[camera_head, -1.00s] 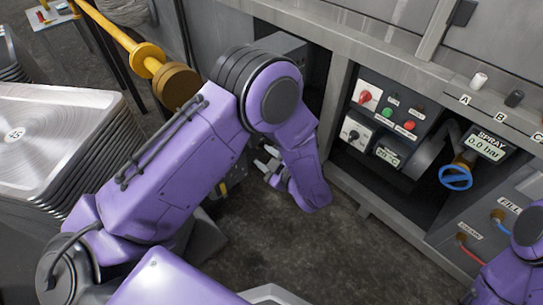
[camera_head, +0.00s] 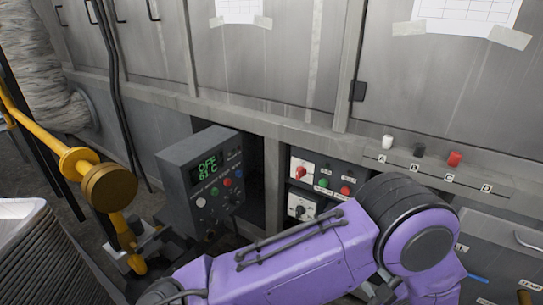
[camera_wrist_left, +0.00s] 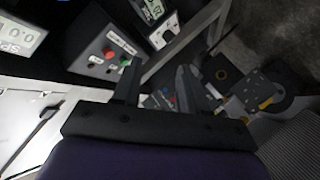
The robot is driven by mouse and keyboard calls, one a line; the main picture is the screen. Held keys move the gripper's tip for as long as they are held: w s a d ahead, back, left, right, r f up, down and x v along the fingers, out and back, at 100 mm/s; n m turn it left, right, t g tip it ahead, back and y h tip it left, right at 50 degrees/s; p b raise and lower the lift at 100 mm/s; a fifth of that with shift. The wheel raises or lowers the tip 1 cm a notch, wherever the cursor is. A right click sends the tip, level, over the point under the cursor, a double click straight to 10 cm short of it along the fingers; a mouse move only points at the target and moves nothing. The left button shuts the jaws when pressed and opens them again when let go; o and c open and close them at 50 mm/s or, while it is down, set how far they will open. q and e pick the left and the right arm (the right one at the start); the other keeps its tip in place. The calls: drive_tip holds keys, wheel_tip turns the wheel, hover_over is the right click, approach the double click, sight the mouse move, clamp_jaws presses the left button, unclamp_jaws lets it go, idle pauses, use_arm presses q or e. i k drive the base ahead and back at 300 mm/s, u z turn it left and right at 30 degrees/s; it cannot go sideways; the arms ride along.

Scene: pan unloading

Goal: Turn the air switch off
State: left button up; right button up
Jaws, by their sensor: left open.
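The recessed panel in the head view holds a red rotary switch (camera_head: 301,172) on a white plate above a black rotary switch (camera_head: 300,211) on another. A green button (camera_head: 322,182) and a red button (camera_head: 346,190) sit beside them. Labels are too small to read, so I cannot tell which is the air switch. My left gripper (camera_head: 378,290) is at the bottom edge, partly cut off, below the panel. In the left wrist view its fingers (camera_wrist_left: 158,72) are open and empty, apart from the panel's red button (camera_wrist_left: 108,53) and green button (camera_wrist_left: 124,62). My right gripper is out of view.
My purple left arm crosses in front below. A yellow pipe (camera_head: 122,232) and stacked pans (camera_head: 35,250) are at left.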

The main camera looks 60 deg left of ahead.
sight(213, 223)
drive_tip(key=z, duration=0.15)
drive_tip(key=k, duration=0.65)
drive_tip(key=u, duration=1.15)
drive_tip(key=i, duration=0.5)
